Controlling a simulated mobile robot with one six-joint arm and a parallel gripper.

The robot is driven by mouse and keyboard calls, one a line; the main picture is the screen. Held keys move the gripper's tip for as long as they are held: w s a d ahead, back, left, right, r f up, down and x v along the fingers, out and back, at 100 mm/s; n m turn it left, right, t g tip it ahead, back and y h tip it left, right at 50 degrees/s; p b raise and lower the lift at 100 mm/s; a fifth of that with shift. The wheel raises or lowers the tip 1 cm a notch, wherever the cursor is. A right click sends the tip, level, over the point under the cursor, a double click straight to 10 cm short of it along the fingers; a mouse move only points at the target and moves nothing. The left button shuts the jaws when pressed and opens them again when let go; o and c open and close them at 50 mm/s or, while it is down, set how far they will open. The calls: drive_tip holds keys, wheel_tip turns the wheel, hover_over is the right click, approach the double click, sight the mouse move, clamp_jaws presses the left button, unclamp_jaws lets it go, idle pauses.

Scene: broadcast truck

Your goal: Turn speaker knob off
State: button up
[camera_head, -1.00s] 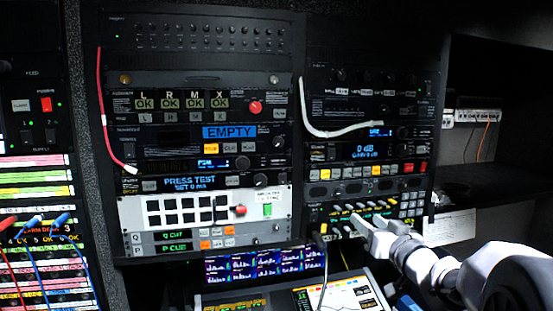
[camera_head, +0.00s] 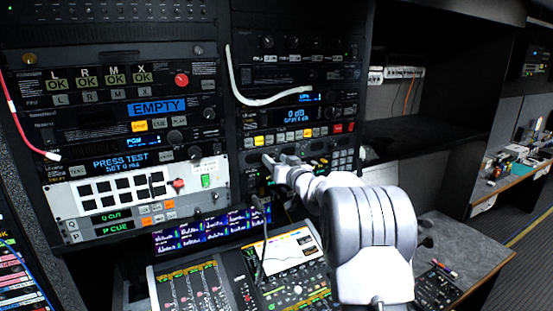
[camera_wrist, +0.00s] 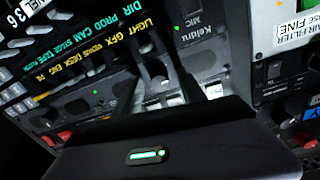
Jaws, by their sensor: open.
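The intercom panel (camera_head: 343,160) is low in the right-hand rack, with a keypad at its right end. In the wrist view, the panel (camera_wrist: 85,62) shows tilted, with yellow and green lettering such as DIR, PROD, LIGHT and GFX, and a MIC marking. I cannot pick out the speaker knob by its label in either view. My gripper (camera_head: 277,162) is at the left part of this panel, close to its face. In the wrist view, my gripper (camera_wrist: 172,80) is open, its dark fingers reaching to the panel. I cannot tell whether they touch anything.
A mixing console (camera_head: 225,290) lies below the racks, with a monitor strip (camera_head: 205,232) behind it. A white cable (camera_head: 265,103) hangs across the rack above my gripper. A grey desk (camera_head: 465,250) is to the right, its middle mostly bare.

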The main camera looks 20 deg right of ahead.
drive_tip(key=shift+s, duration=0.1)
drive_tip(key=shift+c, duration=0.5)
clamp_jaws()
drive_tip(key=shift+b, duration=0.45)
drive_tip(key=shift+f+n+b, duration=0.2)
drive_tip(key=shift+n+b, duration=0.55)
drive_tip(key=shift+n, duration=0.05)
drive_tip(key=shift+d+n+b, duration=0.1)
drive_tip(key=shift+n+b, duration=1)
drive_tip(key=shift+b, duration=0.05)
drive_tip(key=shift+r+n+b, duration=0.2)
drive_tip(key=shift+n+b, duration=1.25)
drive_tip(key=shift+n, duration=0.85)
